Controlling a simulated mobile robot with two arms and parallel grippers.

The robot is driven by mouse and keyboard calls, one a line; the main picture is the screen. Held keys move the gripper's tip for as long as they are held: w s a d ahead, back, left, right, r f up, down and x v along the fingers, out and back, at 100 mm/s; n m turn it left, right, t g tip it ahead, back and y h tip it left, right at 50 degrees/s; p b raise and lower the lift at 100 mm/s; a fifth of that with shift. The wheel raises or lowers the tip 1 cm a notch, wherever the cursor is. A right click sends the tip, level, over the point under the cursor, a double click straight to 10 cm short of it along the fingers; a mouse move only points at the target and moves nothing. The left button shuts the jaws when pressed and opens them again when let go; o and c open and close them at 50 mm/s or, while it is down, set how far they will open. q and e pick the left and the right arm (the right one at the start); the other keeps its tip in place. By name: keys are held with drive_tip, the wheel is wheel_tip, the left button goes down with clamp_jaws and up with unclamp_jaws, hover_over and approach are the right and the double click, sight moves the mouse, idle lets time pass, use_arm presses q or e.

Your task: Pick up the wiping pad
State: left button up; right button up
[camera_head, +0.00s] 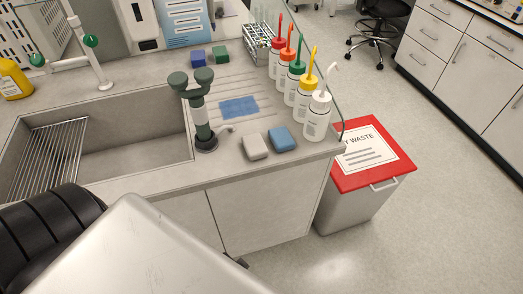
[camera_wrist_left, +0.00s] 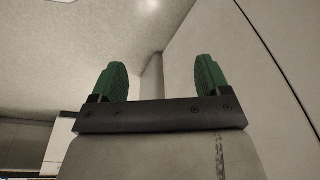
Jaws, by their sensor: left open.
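A flat blue cloth-like pad (camera_head: 239,107) lies on the ribbed drainboard right of the sink. A beige block-shaped pad (camera_head: 255,147) and a blue block-shaped pad (camera_head: 282,139) lie side by side near the counter's front edge. I cannot tell for certain which of these is the wiping pad. My left gripper (camera_wrist_left: 158,68) shows in the left wrist view, with its two green fingers apart and nothing between them. Its fingers do not show in the head view, where my grey arm fills the bottom left. My right gripper is not in view.
A sink (camera_head: 110,135) with a wire rack (camera_head: 50,160) is at left. A dark green upright fixture (camera_head: 201,110) stands beside the pads. Several wash bottles (camera_head: 317,118) line the counter's right edge.

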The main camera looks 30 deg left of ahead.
use_arm(q)
drive_tip(key=w+d+r+b, duration=0.1)
drive_tip(key=w+r, duration=0.2)
drive_tip(key=r, duration=0.3)
drive_tip(key=w+d+r+t+h, duration=0.1)
drive_tip(key=w+r, duration=0.1)
drive_tip(key=r, duration=0.4)
drive_tip(key=w+d+r+b, duration=0.1)
drive_tip(key=w+r, duration=0.2)
drive_tip(key=r, duration=0.3)
wheel_tip(320, 180, up, 20)
drive_tip(key=n+g+y, duration=0.1)
drive_tip(key=n+g, duration=0.2)
drive_tip(key=n, duration=0.9)
hover_over(255, 143)
drive_tip(key=shift+n, duration=0.3)
drive_tip(key=f, duration=0.5)
drive_tip(key=shift+s+d+f, duration=0.15)
drive_tip(key=shift+s+f, duration=0.1)
drive_tip(key=shift+s, duration=0.1)
drive_tip(key=f, duration=0.5)
drive_tip(key=shift+w+a+f, duration=0.2)
drive_tip(key=shift+w, duration=0.05)
drive_tip(key=c, duration=0.7)
drive_tip(key=shift+o, duration=0.2)
drive_tip(key=shift+r, duration=0.15)
